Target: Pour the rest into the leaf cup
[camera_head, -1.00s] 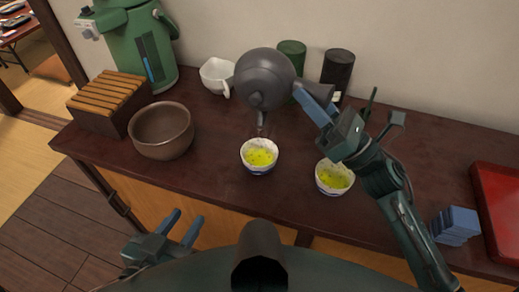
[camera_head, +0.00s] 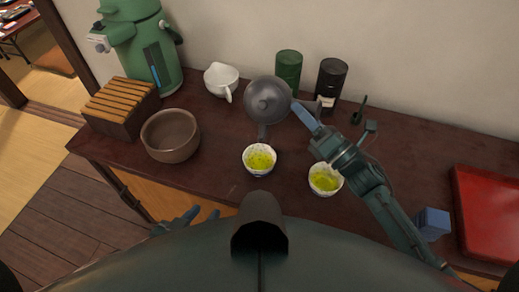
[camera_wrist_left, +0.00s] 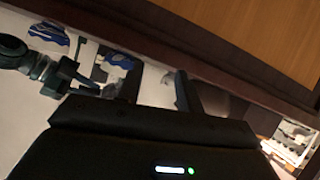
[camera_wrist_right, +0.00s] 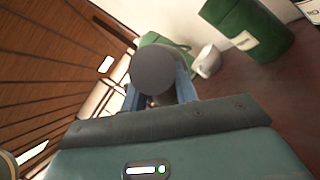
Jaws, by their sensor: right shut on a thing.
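Two small white cups with blue outsides hold yellow-green tea: a left cup (camera_head: 259,158) and a right cup (camera_head: 325,179). I cannot tell from their patterns which is the leaf cup. A dark grey teapot (camera_head: 268,100) is behind the left cup, lid up, its spout pointing toward that cup. My right gripper (camera_head: 304,113) is shut on the teapot's side handle, whose round end (camera_wrist_right: 154,70) shows in the right wrist view. I cannot tell whether the teapot touches the counter. My left gripper (camera_head: 204,211) is open and empty, low near the front edge.
A brown bowl (camera_head: 170,136), slatted wooden box (camera_head: 121,105) and green hot-water pot (camera_head: 147,55) stand at left. A white pitcher (camera_head: 221,81), green canister (camera_head: 288,72) and black canister (camera_head: 330,79) line the back. A red tray (camera_head: 488,210) and blue block (camera_head: 433,223) are at right.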

